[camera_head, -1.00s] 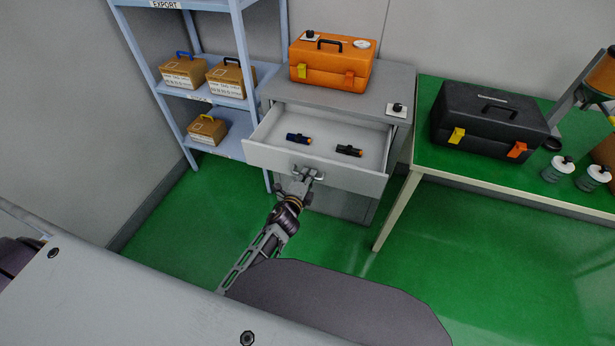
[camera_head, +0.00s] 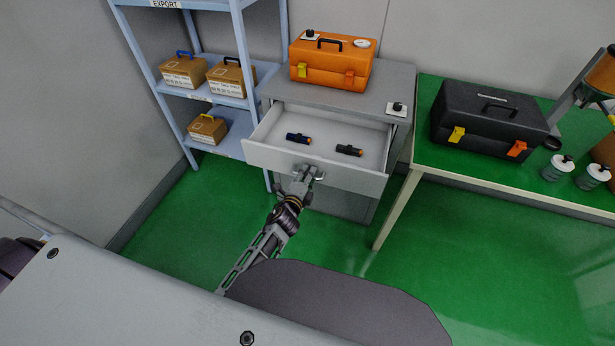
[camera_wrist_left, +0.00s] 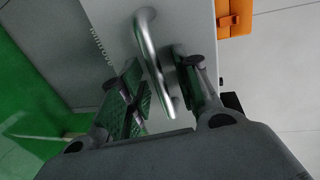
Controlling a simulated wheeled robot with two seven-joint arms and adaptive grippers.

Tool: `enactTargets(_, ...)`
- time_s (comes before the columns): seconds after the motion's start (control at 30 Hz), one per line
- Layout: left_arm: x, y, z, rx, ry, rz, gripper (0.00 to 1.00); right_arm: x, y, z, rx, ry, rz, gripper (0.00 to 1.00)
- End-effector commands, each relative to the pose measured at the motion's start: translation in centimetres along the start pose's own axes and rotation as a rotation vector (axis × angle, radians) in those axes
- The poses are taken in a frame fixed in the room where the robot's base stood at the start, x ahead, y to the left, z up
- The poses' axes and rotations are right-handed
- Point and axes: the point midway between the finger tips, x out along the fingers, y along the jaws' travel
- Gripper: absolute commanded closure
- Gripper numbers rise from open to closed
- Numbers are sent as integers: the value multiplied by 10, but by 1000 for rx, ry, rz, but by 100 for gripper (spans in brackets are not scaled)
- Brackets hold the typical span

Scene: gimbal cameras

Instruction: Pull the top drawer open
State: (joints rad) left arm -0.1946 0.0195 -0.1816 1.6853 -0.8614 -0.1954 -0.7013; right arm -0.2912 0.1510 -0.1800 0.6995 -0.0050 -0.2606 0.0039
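The grey cabinet (camera_head: 345,204) has its top drawer (camera_head: 262,152) pulled well out, with the inside showing. Two small dark cylinders with orange ends, one (camera_head: 298,138) at left and one (camera_head: 348,150) at right, lie in it. My left gripper (camera_head: 308,174) is at the middle of the drawer front, at the handle. In the left wrist view the metal bar handle (camera_wrist_left: 154,58) passes between the fingers of the left gripper (camera_wrist_left: 158,88). The fingers stand apart on either side of it, with small gaps showing. My right gripper is out of view.
An orange toolbox (camera_head: 330,64) stands on the cabinet. A shelf rack (camera_head: 232,103) with several brown cases stands at left. A green-topped table (camera_head: 440,158) with a black toolbox (camera_head: 490,120) and jars stands at right. Green floor lies clear around the cabinet.

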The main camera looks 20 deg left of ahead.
Motion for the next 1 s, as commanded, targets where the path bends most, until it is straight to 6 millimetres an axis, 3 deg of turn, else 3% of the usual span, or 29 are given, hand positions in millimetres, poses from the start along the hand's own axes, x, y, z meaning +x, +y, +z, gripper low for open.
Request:
enactTargets(0.27, -8, 1, 0, 0, 0, 1, 68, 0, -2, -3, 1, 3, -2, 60)
enactTargets(1.0, -67, 1, 0, 0, 0, 1, 68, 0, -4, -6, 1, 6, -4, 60)
